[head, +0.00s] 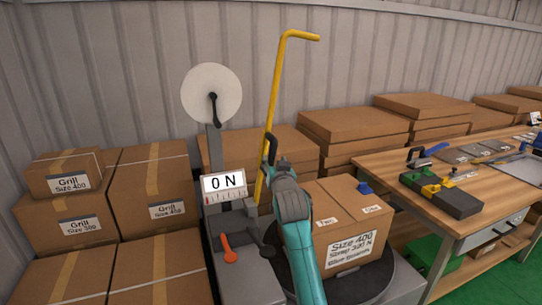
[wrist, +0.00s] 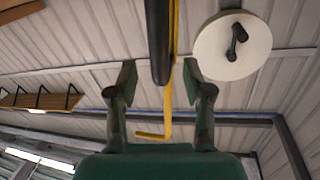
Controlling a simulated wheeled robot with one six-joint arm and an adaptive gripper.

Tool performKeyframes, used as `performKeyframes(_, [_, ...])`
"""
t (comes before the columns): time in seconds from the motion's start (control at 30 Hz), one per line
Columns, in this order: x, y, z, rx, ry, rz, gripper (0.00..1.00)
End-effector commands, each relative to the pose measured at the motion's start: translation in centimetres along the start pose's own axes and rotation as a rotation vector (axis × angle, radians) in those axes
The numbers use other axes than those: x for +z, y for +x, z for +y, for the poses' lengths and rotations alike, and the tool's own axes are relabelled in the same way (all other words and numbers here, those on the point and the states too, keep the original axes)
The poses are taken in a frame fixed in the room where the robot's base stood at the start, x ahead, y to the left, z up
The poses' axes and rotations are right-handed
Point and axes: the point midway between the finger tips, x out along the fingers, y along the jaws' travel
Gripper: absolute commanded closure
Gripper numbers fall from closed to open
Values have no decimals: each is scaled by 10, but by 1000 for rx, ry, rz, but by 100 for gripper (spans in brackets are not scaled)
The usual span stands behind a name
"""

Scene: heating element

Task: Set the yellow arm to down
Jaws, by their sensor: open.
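The yellow arm (head: 273,100) stands nearly upright on the strapping machine (head: 240,270), with its bent top end pointing right in the head view. In the wrist view the yellow arm (wrist: 169,105) runs between my fingers, and its bent end shows beyond them. A black bar (wrist: 158,40) lies beside it and hides part of it. My gripper (wrist: 158,78) is open, with one finger on each side of the bar and the arm; I cannot tell whether either finger touches. In the head view my gripper (head: 270,150) is small and partly hidden by my teal arm.
A carton (head: 348,245) sits on the machine's round dark turntable (head: 375,285). A white reel (head: 211,94) and a display reading 0 N (head: 224,184) are left of the yellow arm. Stacked boxes (head: 150,200) fill the left; a workbench (head: 400,160) stands right.

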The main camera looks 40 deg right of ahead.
Motion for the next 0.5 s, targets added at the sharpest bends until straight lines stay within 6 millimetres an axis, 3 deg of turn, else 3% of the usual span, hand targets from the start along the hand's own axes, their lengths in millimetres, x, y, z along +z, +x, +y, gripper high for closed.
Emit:
performKeyframes(0.2, [0, 36, 0, 1, 0, 0, 50])
performKeyframes(0.5, [0, 55, 0, 0, 1, 1, 50])
